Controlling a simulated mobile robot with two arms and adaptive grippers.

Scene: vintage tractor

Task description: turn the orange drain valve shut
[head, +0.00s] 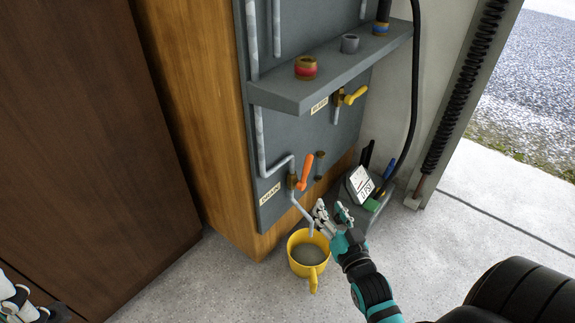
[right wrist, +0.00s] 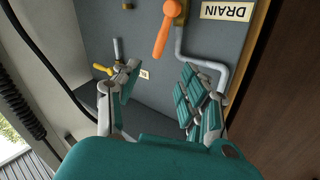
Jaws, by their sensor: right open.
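The orange drain valve handle (head: 305,172) is on the lower part of the grey panel, next to a label reading DRAIN (head: 270,193). In the head view the handle points up and slightly right, at an angle to the pipe. My right gripper (head: 332,218) is below and to the right of it, apart from it, with fingers spread and empty. In the right wrist view the orange handle (right wrist: 163,36) lies beyond the open fingers (right wrist: 158,90). My left gripper (head: 30,308) is only partly in view at the lower left corner, so its opening is unclear.
A yellow mug (head: 308,270) with grey liquid stands on the floor under the pipe's spout (head: 309,222). A yellow-handled valve (head: 354,95) is higher under a grey shelf (head: 330,72). A grey box with a white card (head: 361,185) stands right. A black tire is lower right.

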